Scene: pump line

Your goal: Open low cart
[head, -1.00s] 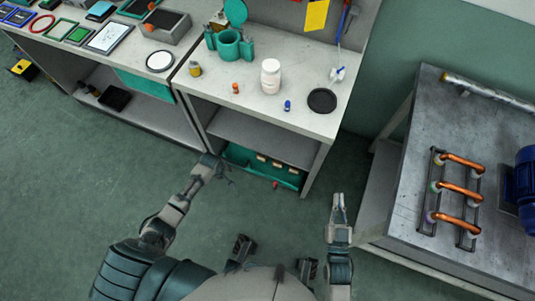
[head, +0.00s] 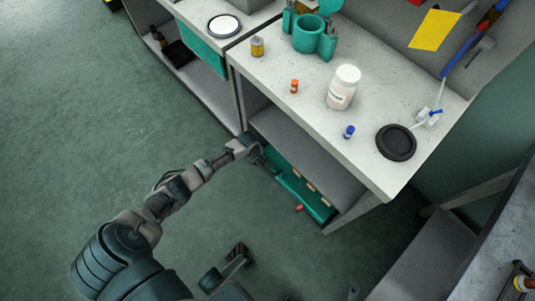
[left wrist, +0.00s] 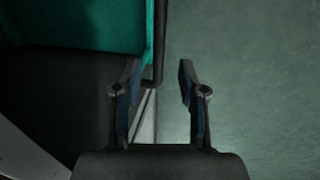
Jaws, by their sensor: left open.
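The low cart (head: 318,206) is a green, shallow, open box at floor level under the white-topped bench. Several small tan pieces and a red piece show in or at it. My left gripper (head: 264,160) is at the cart's left end in the head view. In the left wrist view the open left gripper (left wrist: 158,85) is empty. A dark upright handle bar (left wrist: 159,45) on the green cart wall (left wrist: 100,22) lies just beyond its fingertips, nearer the left finger. I cannot tell if they touch.
The bench top (head: 290,120) carries a white bottle (head: 343,88), a black disc (head: 396,142), small orange and blue pieces and a green holder (head: 308,35). A grey shelf (head: 305,150) hangs over the cart. The floor (head: 120,130) at left is clear.

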